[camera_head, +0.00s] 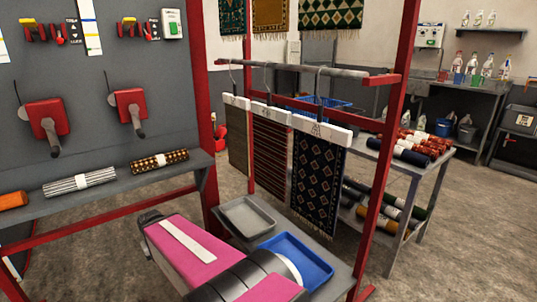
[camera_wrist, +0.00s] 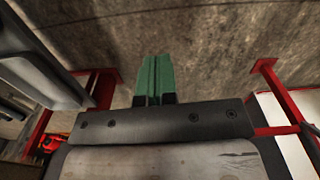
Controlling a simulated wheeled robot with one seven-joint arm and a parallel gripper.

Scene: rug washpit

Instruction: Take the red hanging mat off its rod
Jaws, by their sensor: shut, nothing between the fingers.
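The red striped mat (camera_head: 272,158) hangs in the middle of three mats, from a white header bar (camera_head: 272,116) and a wire hook on the grey rod (camera_head: 300,69). An olive mat (camera_head: 238,140) hangs to its left and a dark blue patterned mat (camera_head: 317,185) to its right. The blue mat is closest to the camera. My gripper (camera_wrist: 155,78) shows in the wrist view with its green fingers together and empty, over bare concrete floor. No mat is recognisable in that view. The fingers cannot be made out in the head view.
Red posts (camera_head: 388,150) frame the rod. A grey tray (camera_head: 246,217) and a blue tray (camera_head: 297,258) sit on a low shelf below the mats. A table (camera_head: 402,168) with rolled mats stands behind at right. A wall shelf (camera_head: 120,190) with rolls is at left.

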